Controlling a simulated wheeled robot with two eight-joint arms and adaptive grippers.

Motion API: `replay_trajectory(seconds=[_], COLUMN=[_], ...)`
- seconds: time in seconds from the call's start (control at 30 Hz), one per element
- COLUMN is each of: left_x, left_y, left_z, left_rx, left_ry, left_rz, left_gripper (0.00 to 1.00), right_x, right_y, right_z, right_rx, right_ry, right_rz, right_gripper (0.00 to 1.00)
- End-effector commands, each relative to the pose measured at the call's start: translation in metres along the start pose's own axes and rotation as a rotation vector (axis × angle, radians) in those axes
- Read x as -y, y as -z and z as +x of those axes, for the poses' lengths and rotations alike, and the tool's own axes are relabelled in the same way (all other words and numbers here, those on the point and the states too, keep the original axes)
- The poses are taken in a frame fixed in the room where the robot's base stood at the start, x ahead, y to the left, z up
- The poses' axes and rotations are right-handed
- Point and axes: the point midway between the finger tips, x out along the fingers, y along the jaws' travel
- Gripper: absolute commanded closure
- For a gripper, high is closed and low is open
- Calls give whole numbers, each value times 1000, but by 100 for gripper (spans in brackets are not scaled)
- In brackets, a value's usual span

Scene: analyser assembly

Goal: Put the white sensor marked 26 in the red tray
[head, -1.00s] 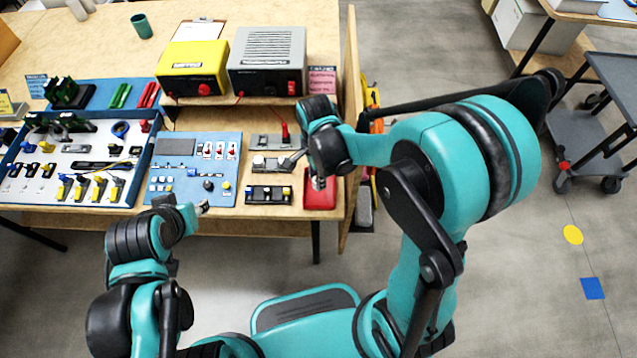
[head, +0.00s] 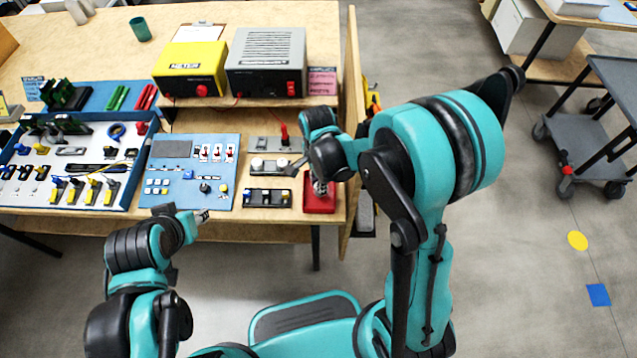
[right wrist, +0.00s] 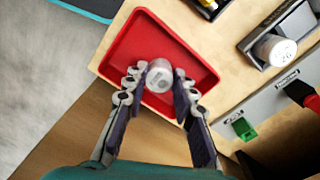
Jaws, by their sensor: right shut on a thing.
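The red tray (head: 322,207) lies at the right front of the workbench; its floor and rim show in the right wrist view (right wrist: 125,55). My right gripper (right wrist: 163,88) is shut on a white cylindrical sensor (right wrist: 159,77), inside the tray's outline. Its marking is too blurred to read, and I cannot tell whether it touches the tray floor. In the head view my right gripper (head: 320,186) is over the tray. Another white sensor (right wrist: 277,50), with a mark that looks like 26, stands in a dark holder beside the tray. My left gripper (head: 204,216) is at the bench's front edge; its jaw state is unclear.
A blue panel with switches (head: 175,190) and a tray of parts (head: 20,200) lie to the left. A yellow meter box (head: 190,67) and a grey box (head: 266,65) stand behind. An upright board (head: 350,140) rises close to the red tray's right.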

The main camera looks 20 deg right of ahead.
Motion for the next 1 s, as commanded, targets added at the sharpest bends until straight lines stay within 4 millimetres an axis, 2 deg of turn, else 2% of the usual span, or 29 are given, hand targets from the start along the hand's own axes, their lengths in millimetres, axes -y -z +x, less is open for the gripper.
replay_trajectory(seconds=[0.3, 0.33, 0.4, 0.77, 0.87, 1.0], left_x=[0, 0, 0, 0, 0, 0], left_y=[-4, -4, -4, -1, 5, 13], left_z=[5, 5, 5, 2, -6, -18], left_rx=[0, 0, 0, 0, 0, 0], left_ry=[0, 0, 0, 0, 0, 0], left_rz=[0, 0, 0, 0, 0, 0], left_gripper=[61, 61, 61, 61, 61, 61], right_x=[0, 0, 0, 0, 0, -1], right_y=[0, 0, 0, 0, 0, 0], right_z=[7, 7, 7, 2, -8, -39], right_rx=[0, 0, 0, 0, 0, 0], right_ry=[0, 0, 0, 0, 0, 0], right_rz=[0, 0, 0, 0, 0, 0], right_gripper=[100, 66, 53, 53, 53, 53])
